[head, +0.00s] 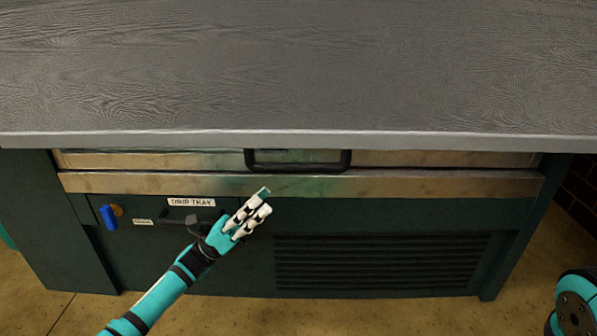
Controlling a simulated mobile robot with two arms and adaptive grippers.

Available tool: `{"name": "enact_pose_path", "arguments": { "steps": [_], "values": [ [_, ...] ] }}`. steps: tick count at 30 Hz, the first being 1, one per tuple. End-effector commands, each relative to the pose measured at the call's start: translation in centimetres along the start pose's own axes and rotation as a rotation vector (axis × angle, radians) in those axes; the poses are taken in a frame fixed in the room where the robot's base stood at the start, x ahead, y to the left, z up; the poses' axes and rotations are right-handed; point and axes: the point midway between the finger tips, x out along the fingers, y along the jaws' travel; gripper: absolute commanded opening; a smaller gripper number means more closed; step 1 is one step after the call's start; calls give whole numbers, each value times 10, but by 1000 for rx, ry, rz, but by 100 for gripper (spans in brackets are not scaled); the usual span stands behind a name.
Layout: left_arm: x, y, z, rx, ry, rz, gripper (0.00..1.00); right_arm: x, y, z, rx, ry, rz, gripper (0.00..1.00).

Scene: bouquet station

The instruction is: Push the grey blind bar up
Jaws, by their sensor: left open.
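I cannot make out a grey blind bar in the head view. My left gripper (264,201) has pale fingers on a teal and black arm that comes in from the lower left. It is open and shows nothing between its fingers. Its fingertips appear just below the lower edge of a long metal drawer front (420,184), under the black handle (300,168). I cannot tell whether they touch the cabinet. My right gripper is out of view.
A grey wood-grain counter (300,70) with a pale front edge overhangs the dark green cabinet. A DRIP TRAY label (191,202), a blue lever or tag (108,217) and a slatted vent (380,262) are on its front.

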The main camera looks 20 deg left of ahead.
Motion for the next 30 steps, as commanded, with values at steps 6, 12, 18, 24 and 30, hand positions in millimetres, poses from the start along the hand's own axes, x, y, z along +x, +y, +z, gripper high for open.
{"name": "enact_pose_path", "arguments": {
  "steps": [6,12,18,24,30],
  "values": [
    [48,0,-2,2,-1,-5,42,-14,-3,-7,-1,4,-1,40],
    [85,0,-1,0,-1,-2,42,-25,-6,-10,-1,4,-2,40],
    [106,1,-1,-1,-1,0,42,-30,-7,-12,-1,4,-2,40],
    [112,1,0,-2,-1,3,42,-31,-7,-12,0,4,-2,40],
    [112,1,0,-1,-1,2,37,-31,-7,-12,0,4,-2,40]
  ]
}}
